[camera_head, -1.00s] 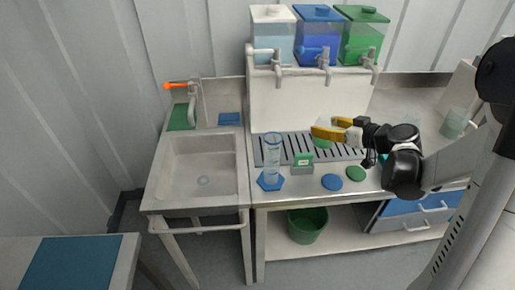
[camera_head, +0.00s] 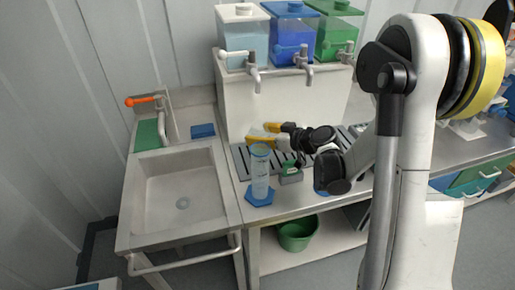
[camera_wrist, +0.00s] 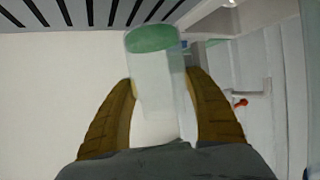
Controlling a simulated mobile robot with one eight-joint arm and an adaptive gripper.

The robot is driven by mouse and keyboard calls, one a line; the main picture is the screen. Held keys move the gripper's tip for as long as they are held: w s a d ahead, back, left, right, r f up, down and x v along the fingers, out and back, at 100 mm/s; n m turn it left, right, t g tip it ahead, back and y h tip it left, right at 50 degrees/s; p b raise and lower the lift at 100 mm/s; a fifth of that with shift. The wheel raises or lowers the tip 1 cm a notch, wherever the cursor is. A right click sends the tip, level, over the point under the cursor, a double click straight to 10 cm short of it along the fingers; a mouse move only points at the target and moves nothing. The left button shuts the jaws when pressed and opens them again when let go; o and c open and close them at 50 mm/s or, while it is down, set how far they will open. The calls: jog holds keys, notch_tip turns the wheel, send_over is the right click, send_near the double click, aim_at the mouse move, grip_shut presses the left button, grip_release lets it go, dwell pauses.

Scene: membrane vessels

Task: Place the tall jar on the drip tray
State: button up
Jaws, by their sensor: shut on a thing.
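My gripper (camera_head: 264,133) has yellow fingers and is above the counter, behind the top of a clear measuring cylinder in the head view. In the wrist view my gripper (camera_wrist: 160,105) is shut on a clear jar (camera_wrist: 158,85), taken as the tall jar, with a green end pointing away from the palm. The jar can hardly be made out in the head view. The drip tray (camera_head: 241,160), a grey slatted strip, runs along the counter below the dispensers. Its slats (camera_wrist: 92,12) show at the top of the wrist view. Contact between jar and tray cannot be told.
The measuring cylinder (camera_head: 260,172) stands upright on a blue hexagonal base at the tray's front left. A small grey block with a green top (camera_head: 290,175) is beside it. Dispenser taps (camera_head: 254,76) overhang the tray. A sink (camera_head: 182,190) lies left.

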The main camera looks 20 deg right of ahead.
jog(key=shift+a+f, duration=0.2)
jog(key=shift+a, duration=0.05)
jog(key=shift+f, duration=0.3)
jog(key=shift+f+b, duration=0.95)
jog(key=shift+f, duration=0.7)
jog(key=shift+f, duration=0.2)
jog(key=o, duration=1.2)
jog(key=shift+r, duration=0.1)
